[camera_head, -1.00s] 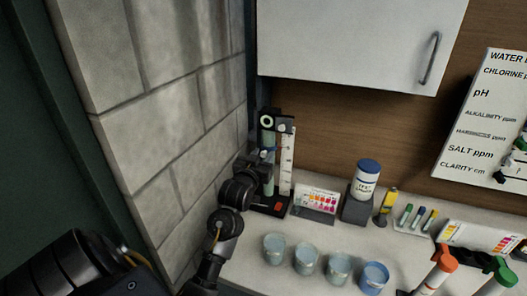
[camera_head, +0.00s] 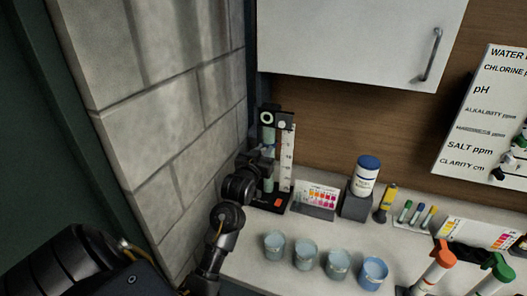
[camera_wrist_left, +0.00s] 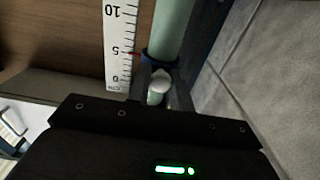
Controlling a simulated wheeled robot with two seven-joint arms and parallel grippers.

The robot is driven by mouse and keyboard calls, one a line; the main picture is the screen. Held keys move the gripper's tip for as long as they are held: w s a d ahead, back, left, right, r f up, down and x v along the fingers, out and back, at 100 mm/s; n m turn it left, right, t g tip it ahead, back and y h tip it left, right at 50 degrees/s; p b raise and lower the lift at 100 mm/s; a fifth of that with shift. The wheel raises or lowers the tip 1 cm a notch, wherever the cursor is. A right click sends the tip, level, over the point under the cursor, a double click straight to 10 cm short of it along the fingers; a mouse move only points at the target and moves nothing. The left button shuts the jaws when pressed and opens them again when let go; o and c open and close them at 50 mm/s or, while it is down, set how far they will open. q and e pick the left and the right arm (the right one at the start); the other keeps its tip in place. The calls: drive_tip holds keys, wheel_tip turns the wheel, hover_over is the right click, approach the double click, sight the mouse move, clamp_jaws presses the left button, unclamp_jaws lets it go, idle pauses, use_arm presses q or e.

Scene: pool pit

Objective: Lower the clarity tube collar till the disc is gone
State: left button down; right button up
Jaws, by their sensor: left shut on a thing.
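The clarity tube (camera_head: 269,168) stands upright on a dark stand in the corner; it is pale green in the left wrist view (camera_wrist_left: 173,28). Its collar (camera_wrist_left: 160,60) is a dark blue ring around the tube with a red pointer near the 5 mark of the white scale (camera_wrist_left: 121,45). A pale rounded knob (camera_wrist_left: 158,84) shows at the collar. My left gripper (camera_wrist_left: 158,92) is shut at this knob, in front of the tube; in the head view, the gripper (camera_head: 264,157) partly hides the tube. I cannot make out the disc. My right gripper is out of view.
Several cups (camera_head: 306,254) stand at the front of the counter. A colour chart (camera_head: 316,199) and a blue-capped bottle (camera_head: 367,176) stand right of the tube. The block wall (camera_head: 190,140) is close on the left, and a white cabinet (camera_head: 355,40) hangs above.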

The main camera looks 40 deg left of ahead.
use_arm(q)
wheel_tip(320, 180, down, 5)
drive_tip(key=shift+r+b, duration=0.15)
drive_tip(key=shift+b, duration=0.9)
drive_tip(key=c, duration=1.4)
unclamp_jaws()
drive_tip(key=shift+b+v, duration=1.45)
drive_tip(key=shift+v, duration=3.95)
